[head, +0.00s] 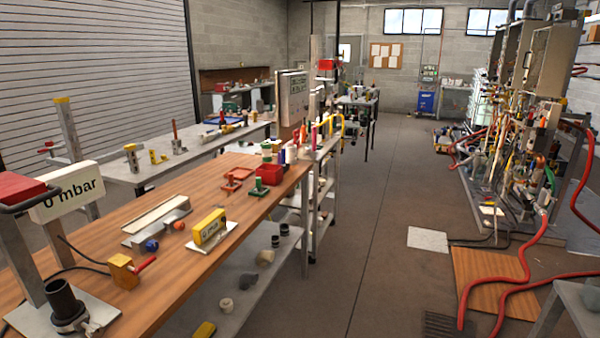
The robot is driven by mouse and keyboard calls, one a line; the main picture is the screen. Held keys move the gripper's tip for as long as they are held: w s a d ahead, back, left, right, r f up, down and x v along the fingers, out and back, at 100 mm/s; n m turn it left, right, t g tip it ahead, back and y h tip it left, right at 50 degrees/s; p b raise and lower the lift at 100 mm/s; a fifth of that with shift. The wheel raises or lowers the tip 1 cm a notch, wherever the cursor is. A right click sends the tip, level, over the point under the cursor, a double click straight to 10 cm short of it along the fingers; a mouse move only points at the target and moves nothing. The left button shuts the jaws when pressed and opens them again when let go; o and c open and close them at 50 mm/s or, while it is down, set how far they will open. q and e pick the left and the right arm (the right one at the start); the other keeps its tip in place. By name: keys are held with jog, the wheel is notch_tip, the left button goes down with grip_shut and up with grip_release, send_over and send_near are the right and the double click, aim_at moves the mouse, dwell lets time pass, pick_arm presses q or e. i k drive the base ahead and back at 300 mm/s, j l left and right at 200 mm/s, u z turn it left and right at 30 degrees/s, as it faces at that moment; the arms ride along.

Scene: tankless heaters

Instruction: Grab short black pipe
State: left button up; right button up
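A short black pipe (64,303) stands upright at the near left end of the wooden workbench (170,268). Its open top faces up, and a metal clamp or fitting (78,322) sits around or against its foot on a grey plate. Two smaller black cylinders, one at the back (284,229) and one in front (275,241), stand on the grey shelf under the bench. I cannot tell whether those are pipes too. Neither of my grippers shows in the head view.
A "0 mbar" display (68,192) stands behind the black pipe. A yellow block with a red handle (125,271), a yellow gauge (210,228) and a red bin (270,174) are on the bench. The aisle floor (385,200) is clear; red hoses (525,262) lie at right.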

aim_at(59, 294)
jog(key=j+u, duration=0.1)
jog(key=u, duration=0.35)
jog(key=j+u, duration=0.1)
jog(key=u, duration=0.3)
jog(key=k+j+u, duration=0.1)
jog(key=u, duration=0.35)
jog(key=i+l+u, duration=0.35)
jog(key=l, duration=0.3)
jog(key=i+l+u, duration=0.2)
jog(key=k+l, duration=0.05)
jog(key=l, duration=0.05)
